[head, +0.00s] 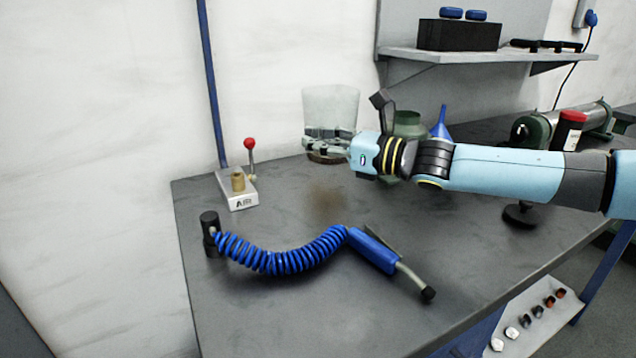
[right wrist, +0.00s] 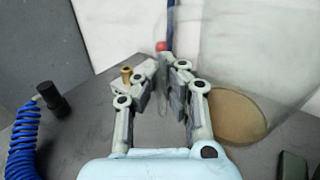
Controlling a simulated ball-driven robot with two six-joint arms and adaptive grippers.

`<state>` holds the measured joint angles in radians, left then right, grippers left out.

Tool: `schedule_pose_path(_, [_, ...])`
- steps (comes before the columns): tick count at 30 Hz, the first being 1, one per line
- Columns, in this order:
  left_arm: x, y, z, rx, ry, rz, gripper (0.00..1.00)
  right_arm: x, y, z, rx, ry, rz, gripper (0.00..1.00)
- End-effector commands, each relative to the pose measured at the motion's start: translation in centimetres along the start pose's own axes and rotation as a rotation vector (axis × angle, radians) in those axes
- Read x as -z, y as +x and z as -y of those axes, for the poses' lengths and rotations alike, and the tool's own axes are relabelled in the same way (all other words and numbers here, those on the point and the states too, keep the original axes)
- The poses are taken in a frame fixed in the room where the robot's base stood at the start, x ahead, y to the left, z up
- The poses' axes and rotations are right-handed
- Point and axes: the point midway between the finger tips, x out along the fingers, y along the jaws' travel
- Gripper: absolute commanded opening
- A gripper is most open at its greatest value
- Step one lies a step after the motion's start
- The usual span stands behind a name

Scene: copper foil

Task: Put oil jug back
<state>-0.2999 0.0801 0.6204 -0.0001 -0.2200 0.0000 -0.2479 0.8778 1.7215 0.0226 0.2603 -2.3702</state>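The oil jug (head: 331,103) is a clear, upright vessel with a brown layer at its bottom. It is at the back left of the bench, beside my right gripper (head: 325,140). In the right wrist view, the jug (right wrist: 270,70) fills the right side, its brown base (right wrist: 235,117) seen through the wall. My right gripper (right wrist: 162,80) has its fingers drawn close together on a faint clear part of the jug, probably its handle. A blurred brown reflection lies on the bench below, apart from the jug's base, so it appears lifted. My left gripper is not in view.
On the bench (head: 300,310) stand a block marked AIR (head: 238,202) with a red-knobbed lever, a coiled blue air hose (head: 285,260), a green can (head: 408,125), a blue funnel (head: 440,125) and a dark red-topped bottle (head: 568,130). A shelf (head: 470,56) hangs behind. The bench middle is clear.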

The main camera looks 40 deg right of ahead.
Motion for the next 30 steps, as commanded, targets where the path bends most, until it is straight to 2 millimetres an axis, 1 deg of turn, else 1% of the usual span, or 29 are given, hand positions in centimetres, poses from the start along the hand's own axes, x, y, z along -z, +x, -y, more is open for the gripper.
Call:
schedule_pose_path(1, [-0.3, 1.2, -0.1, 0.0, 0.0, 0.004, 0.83, 1.5, 0.0, -0.1, 0.0, 0.001, 0.0, 0.0])
schedule_pose_path(7, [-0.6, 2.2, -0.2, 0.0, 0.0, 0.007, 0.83, 3.3, 0.0, -0.1, 0.0, 0.001, 0.0, 0.0])
schedule_pose_path(12, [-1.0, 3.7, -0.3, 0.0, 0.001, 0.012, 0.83, 5.7, 0.0, -0.3, -0.001, 0.001, 0.0, 0.0])
schedule_pose_path(20, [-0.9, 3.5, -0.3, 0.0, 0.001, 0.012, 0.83, 5.5, 0.0, -0.3, -0.002, 0.0, 0.001, 0.0])
schedule_pose_path(24, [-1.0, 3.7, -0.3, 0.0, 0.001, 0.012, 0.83, 5.9, 0.0, -0.3, -0.001, 0.0, 0.001, 0.0])
schedule_pose_path(25, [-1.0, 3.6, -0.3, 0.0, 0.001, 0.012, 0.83, 5.9, 0.0, -0.3, 0.0, 0.001, 0.0, 0.02])
schedule_pose_path(26, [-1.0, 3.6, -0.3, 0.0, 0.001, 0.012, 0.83, 5.9, 0.0, -0.3, -0.001, 0.001, 0.0, 0.06])
schedule_pose_path(30, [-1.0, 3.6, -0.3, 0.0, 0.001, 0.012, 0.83, 5.9, 0.0, -0.3, -0.001, 0.001, 0.0, 0.24])
